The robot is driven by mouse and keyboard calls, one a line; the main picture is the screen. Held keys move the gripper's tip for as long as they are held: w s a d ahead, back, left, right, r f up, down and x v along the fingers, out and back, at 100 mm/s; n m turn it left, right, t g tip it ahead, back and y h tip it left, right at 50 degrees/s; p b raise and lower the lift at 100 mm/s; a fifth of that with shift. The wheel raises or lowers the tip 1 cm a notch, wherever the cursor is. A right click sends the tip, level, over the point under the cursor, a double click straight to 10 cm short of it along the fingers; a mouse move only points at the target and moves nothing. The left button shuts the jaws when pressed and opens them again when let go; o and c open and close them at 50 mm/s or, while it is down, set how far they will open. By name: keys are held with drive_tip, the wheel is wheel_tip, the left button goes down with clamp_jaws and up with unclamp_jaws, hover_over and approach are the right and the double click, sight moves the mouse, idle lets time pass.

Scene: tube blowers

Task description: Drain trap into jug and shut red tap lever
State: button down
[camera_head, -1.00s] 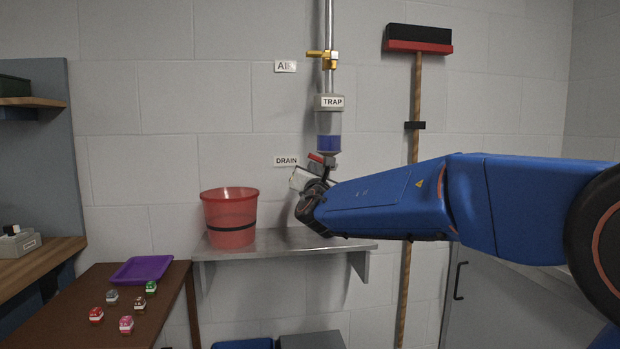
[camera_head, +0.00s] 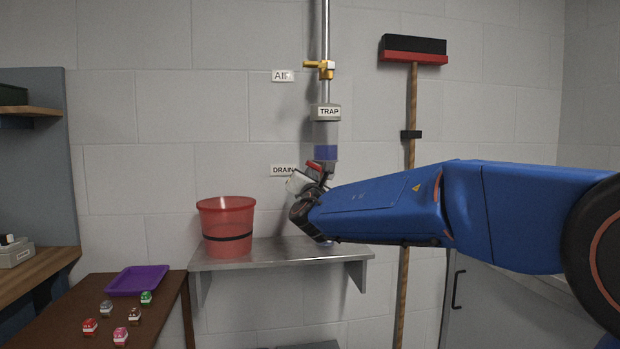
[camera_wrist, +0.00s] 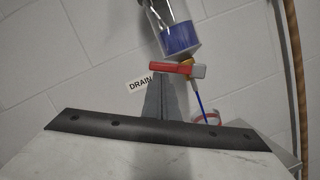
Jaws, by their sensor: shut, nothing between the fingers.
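The clear trap (camera_head: 326,133) hangs on the vertical pipe with blue liquid in its lower part; it also shows in the wrist view (camera_wrist: 181,38). The red tap lever (camera_wrist: 172,67) lies crosswise under the trap; it is small in the head view (camera_head: 314,167). A thin blue stream (camera_wrist: 202,105) runs from the tap nozzle towards a clear vessel with a red band (camera_wrist: 207,117), probably the jug, mostly hidden. My gripper (camera_wrist: 165,78) is shut and empty, its tips just below the lever's red end; contact is unclear. It is partly hidden in the head view (camera_head: 299,182).
A red bucket (camera_head: 227,222) with a black band stands at the left of the metal shelf (camera_head: 265,253). A yellow air valve (camera_head: 320,66) is higher on the pipe. A broom (camera_head: 411,100) hangs at right. A purple tray (camera_head: 137,280) and small toys lie on the brown table.

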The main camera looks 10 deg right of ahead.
drive_tip(key=m, duration=0.1)
drive_tip(key=r+m, duration=0.1)
drive_tip(key=r+m+h, duration=0.1)
drive_tip(key=m, duration=0.1)
drive_tip(key=shift+d+g, duration=0.25)
drive_tip(key=shift+g, duration=0.05)
drive_tip(key=shift+d+r+m+g+h, duration=0.25)
drive_tip(key=shift+r+m, duration=0.2)
drive_tip(key=shift+m, duration=0.5)
drive_tip(key=shift+d+r+m+g+h, duration=0.15)
drive_tip(key=shift+d+r+m+h, duration=0.2)
drive_tip(key=shift+m, duration=0.6)
